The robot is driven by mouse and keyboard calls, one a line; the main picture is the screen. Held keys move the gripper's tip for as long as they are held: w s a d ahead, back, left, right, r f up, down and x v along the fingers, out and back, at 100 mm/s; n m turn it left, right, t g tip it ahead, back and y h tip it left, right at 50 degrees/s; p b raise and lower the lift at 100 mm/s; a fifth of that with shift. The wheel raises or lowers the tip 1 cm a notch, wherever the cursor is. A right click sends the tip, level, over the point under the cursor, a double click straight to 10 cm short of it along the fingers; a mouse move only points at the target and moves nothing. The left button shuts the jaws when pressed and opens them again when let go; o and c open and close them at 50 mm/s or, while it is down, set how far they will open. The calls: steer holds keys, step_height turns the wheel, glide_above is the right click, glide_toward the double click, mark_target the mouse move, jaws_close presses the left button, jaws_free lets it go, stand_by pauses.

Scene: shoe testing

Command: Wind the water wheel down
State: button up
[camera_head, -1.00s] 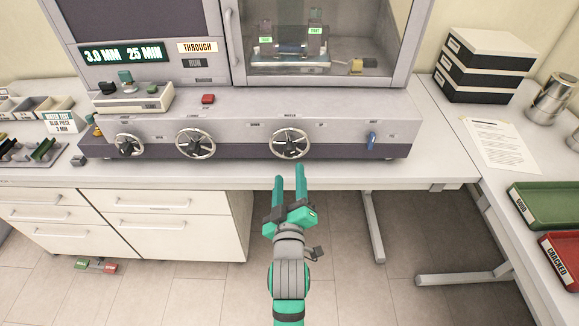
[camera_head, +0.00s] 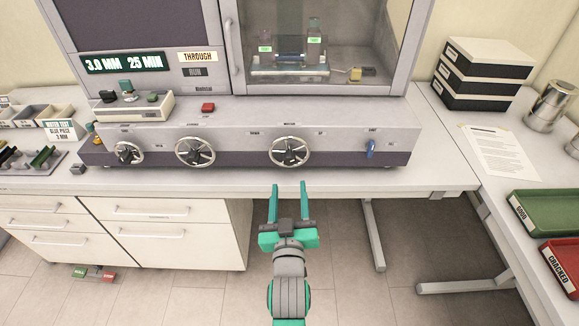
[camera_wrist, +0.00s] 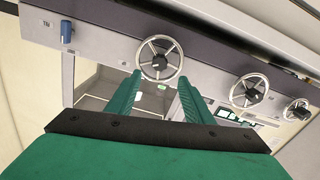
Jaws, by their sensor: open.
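The water wheel (camera_head: 290,151) is a silver handwheel with a dark hub, the rightmost of three on the machine's front panel. Small words above it seem to read WATER, with DOWN to its left and UP to its right. My gripper (camera_head: 289,186) is open and empty, its two green fingers pointing at the panel just in front of and below the wheel in the head view. In the wrist view the wheel (camera_wrist: 160,58) appears beyond and between the fingertips of my gripper (camera_wrist: 160,84). No contact with the wheel is visible.
Two other handwheels, a middle one (camera_head: 195,151) and a left one (camera_head: 128,153), share the panel. A blue lever (camera_head: 370,149) is to the right. A glass-fronted chamber (camera_head: 310,50) stands above. The counter edge (camera_head: 400,187) runs below the panel.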

mark_target(289, 162)
steer(key=w+m, duration=0.1)
steer(key=w, duration=0.4)
steer(key=w+m, duration=0.2)
steer(key=w, duration=0.4)
stand_by(0.3)
steer(key=c, duration=1)
